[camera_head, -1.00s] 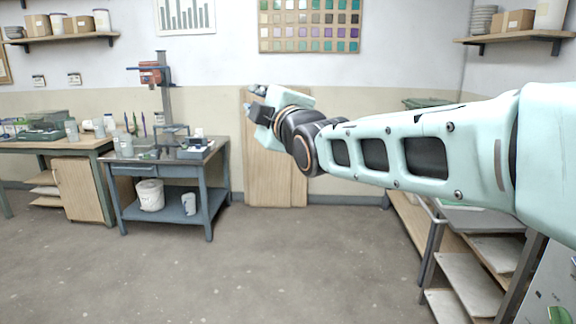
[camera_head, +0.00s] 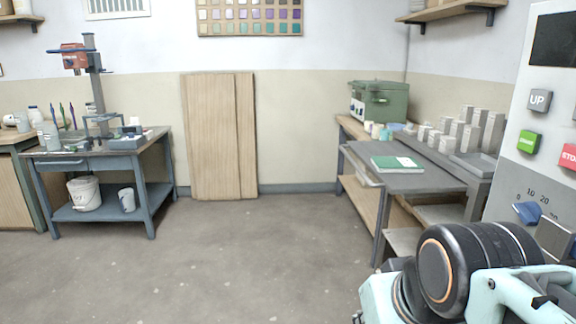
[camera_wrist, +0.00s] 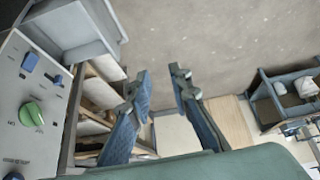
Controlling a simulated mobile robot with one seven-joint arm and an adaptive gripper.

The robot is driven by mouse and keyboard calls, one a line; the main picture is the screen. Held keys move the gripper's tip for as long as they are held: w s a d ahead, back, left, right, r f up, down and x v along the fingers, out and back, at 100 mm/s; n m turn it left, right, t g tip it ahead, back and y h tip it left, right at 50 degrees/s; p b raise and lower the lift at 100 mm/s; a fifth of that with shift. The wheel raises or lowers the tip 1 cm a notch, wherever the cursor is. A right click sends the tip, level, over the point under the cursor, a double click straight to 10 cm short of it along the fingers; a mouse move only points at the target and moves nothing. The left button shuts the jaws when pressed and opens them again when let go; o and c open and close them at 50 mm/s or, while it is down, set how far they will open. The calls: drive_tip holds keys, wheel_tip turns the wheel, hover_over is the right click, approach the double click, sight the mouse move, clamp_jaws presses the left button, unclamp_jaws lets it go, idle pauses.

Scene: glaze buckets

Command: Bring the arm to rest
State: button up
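My arm shows in the lower right corner of the head view as a pale teal link with a black joint and an orange ring. It is folded low, beside the control panel (camera_head: 532,120). My gripper (camera_wrist: 160,74) shows in the wrist view with its two fingers apart and nothing between them. Bare floor lies beyond the fingertips. The gripper itself cannot be made out in the head view.
The panel with knobs (camera_wrist: 35,110) is at the left in the wrist view. A grey side table (camera_head: 405,182) with a green book (camera_head: 397,162) stands at the right. A workbench (camera_head: 95,163) with a white bucket (camera_head: 84,193) beneath stands left. The middle floor is clear.

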wheel_tip(320, 180, up, 34)
drive_tip(key=s+d+m+p, duration=0.1)
drive_tip(key=s+p, duration=0.1)
drive_tip(key=p, duration=3.5)
drive_tip(key=shift+d+r+g, duration=0.2)
drive_tip(key=shift+r+g, duration=0.05)
drive_tip(key=shift+g, duration=0.15)
